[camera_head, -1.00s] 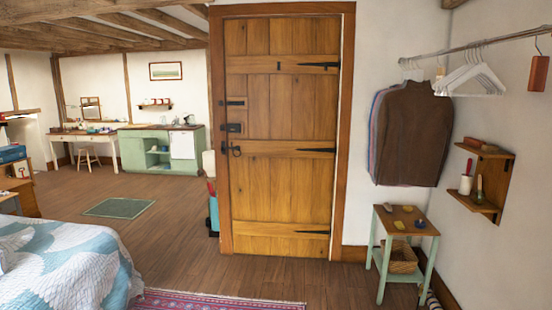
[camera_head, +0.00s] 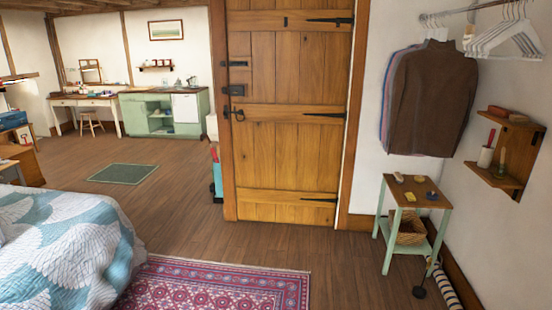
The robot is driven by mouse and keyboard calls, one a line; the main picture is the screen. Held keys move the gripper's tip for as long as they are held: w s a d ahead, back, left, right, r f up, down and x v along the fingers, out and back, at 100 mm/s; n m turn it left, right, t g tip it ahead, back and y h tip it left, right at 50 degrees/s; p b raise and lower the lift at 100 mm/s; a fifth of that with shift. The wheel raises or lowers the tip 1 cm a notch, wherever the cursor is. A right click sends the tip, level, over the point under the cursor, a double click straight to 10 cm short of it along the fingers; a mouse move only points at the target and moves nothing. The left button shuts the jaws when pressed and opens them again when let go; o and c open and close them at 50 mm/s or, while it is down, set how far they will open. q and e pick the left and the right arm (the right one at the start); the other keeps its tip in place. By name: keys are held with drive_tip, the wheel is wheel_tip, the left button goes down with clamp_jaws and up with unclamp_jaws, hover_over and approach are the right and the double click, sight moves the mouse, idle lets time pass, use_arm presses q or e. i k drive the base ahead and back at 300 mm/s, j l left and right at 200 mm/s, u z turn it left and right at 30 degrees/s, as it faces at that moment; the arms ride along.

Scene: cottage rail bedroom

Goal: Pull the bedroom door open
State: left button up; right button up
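The bedroom door (camera_head: 285,150) is a plank door of warm brown wood, standing ahead of me, a little right of the picture's middle. It sits closed in its wooden frame (camera_head: 357,120). Black strap hinges (camera_head: 325,115) run along its right side. On its left edge are a dark latch plate (camera_head: 238,64), a lock box (camera_head: 236,90) and a ring handle (camera_head: 238,114). The top of the door is cut off. Neither of my grippers shows in the head view.
A bed with a blue and white quilt (camera_head: 60,250) fills the lower left, beside a red patterned rug (camera_head: 215,288). A small green-legged table (camera_head: 417,191) stands right of the door under hanging clothes (camera_head: 430,98). Wooden floor (camera_head: 345,265) before the door is clear.

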sight(292, 89)
drive_tip(key=i, duration=4.05)
